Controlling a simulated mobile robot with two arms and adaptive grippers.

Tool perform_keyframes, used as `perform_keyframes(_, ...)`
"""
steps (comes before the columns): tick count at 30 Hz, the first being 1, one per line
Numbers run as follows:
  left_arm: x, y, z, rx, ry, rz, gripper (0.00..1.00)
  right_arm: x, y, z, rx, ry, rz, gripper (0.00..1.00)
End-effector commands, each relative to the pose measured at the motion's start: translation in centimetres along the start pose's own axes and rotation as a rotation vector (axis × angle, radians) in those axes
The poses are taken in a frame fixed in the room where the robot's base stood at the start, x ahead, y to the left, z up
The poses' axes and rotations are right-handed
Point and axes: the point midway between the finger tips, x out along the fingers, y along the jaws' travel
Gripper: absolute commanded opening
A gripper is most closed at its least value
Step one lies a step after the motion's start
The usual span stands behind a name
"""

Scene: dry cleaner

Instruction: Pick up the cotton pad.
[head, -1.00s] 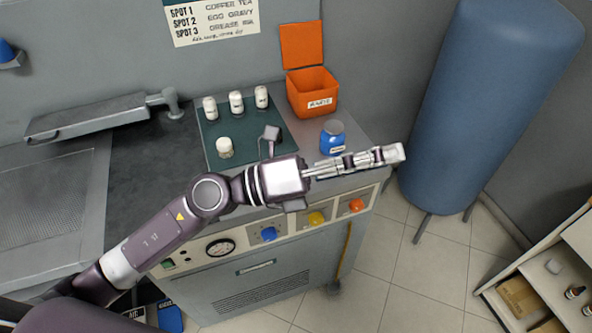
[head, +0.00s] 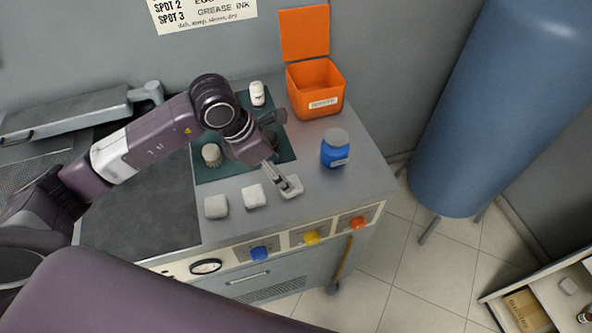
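Three small white cotton pads lie in a row along the front of the grey countertop: a left pad (head: 216,207), a middle pad (head: 254,196) and a right pad (head: 292,187). My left gripper (head: 284,184) points down at the right pad, with its fingertips at or just over the pad's left side. Whether the fingers touch or grip it cannot be told. My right gripper is out of view.
A blue jar (head: 335,149) stands right of the gripper. An open orange bin (head: 317,88) is behind it. A white-capped bottle (head: 257,94) and a beige-topped container (head: 212,155) stand on the dark green mat (head: 205,176), partly hidden by my arm.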

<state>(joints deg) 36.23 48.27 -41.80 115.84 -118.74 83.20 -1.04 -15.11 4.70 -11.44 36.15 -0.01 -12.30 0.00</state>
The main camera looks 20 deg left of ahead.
Motion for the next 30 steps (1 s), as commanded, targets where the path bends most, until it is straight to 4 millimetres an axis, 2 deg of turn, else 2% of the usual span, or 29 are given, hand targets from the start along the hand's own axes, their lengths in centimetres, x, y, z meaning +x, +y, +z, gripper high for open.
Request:
perform_keyframes(2,0.9,-0.2,0.0,-0.001,0.003,-0.007,0.61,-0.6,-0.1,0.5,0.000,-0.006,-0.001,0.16)
perform_keyframes(9,3.1,0.1,0.2,-0.001,0.002,-0.007,0.61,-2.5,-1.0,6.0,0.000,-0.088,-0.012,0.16)
perform_keyframes(11,3.9,0.2,0.3,-0.002,0.001,-0.007,0.61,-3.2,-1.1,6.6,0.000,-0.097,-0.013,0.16)
perform_keyframes(14,5.2,0.4,0.4,-0.001,0.001,-0.007,0.61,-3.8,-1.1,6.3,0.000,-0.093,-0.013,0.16)
perform_keyframes(18,6.8,0.4,0.3,0.000,0.000,-0.005,0.61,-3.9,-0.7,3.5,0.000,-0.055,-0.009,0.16)
perform_keyframes(22,7.2,0.4,0.2,0.002,0.000,-0.005,0.61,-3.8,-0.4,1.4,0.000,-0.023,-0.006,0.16)
perform_keyframes(27,7.2,0.4,0.2,0.002,-0.001,-0.004,0.61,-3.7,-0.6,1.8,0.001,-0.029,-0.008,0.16)
perform_keyframes(30,7.2,0.4,0.2,0.001,-0.001,-0.004,0.50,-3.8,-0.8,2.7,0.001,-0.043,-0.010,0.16)
